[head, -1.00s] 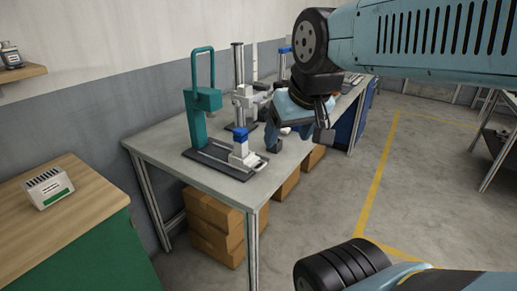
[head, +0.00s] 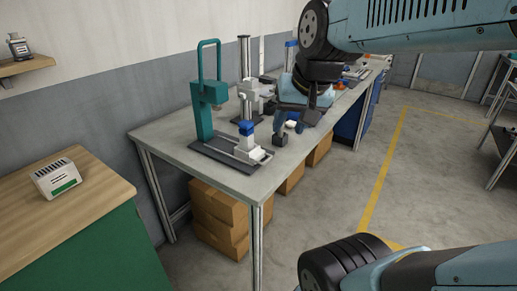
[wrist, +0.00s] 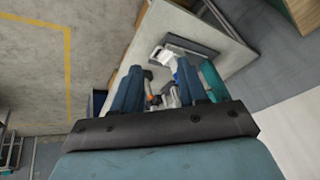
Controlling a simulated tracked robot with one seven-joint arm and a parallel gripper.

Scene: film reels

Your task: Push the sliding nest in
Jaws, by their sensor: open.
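A teal press (head: 205,110) with a tall loop handle stands on a dark base plate (head: 212,153) on the grey bench. The sliding nest (head: 247,146), a white block with a blue top and a pale front handle, sits at the plate's right end, out from under the press. In the wrist view the white nest part (wrist: 163,54) shows beyond my fingers, with the teal press (wrist: 212,80) partly hidden. My gripper (head: 294,132) is open and empty, to the right of the nest and apart from it. Its fingers (wrist: 160,70) are spread in the wrist view.
A grey stand (head: 245,75) and other bench items stand behind the press. Cardboard boxes (head: 218,215) lie under the bench (head: 240,186). A wooden-topped green cabinet (head: 100,195) with a white box (head: 57,179) is at the left. The floor right of the bench is clear.

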